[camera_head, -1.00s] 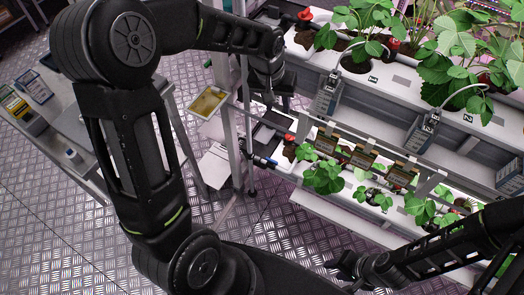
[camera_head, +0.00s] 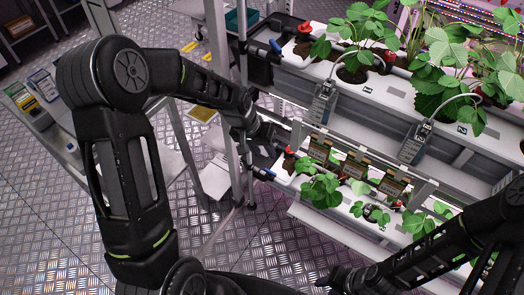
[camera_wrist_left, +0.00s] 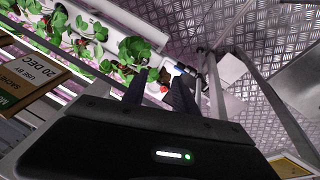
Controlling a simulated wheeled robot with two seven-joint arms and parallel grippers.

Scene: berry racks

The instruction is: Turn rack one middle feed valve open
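The middle gutter (camera_head: 336,208) of the rack holds strawberry plants. At its left end is a red fitting (camera_head: 289,152), with a dark and blue pipe piece (camera_head: 263,174) just below and left of it. My left gripper (camera_head: 268,138) is just above and left of the red fitting, partly hidden by my arm. In the left wrist view the two dark fingers of my left gripper (camera_wrist_left: 159,95) are apart, with the red fitting (camera_wrist_left: 164,88) visible beyond them in the gap; contact cannot be told. My right gripper (camera_head: 340,277) is low in the head view, and its fingers are unclear.
The upper gutter (camera_head: 399,93) has its own red fitting (camera_head: 305,27) and blue piece (camera_head: 275,46). Grey sensor boxes (camera_head: 323,104) and label cards (camera_head: 392,187) hang between levels. A rack post (camera_head: 219,60) stands close to my left arm. A side table (camera_head: 55,115) is at left.

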